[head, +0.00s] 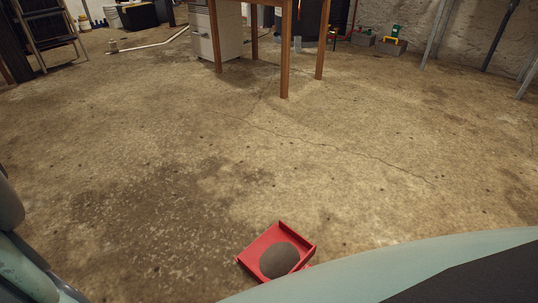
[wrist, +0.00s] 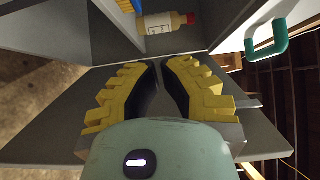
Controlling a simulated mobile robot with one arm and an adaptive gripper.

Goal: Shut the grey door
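In the wrist view, a broad flat grey panel (wrist: 50,128), which looks like the grey door, spreads behind my gripper on both sides. It meets the front edge of a grey cabinet (wrist: 90,40) and stands swung out from it, with the inside showing. My gripper (wrist: 160,64) has yellow fingers with dark pads. Its tips are nearly together with nothing seen held between them, in front of the panel near the cabinet opening. Whether they touch the panel is unclear. The head view shows neither the door nor my gripper.
Inside the cabinet stands a pale yellow bottle (wrist: 165,22) with a red cap. A teal handle (wrist: 267,42) is at the upper right.

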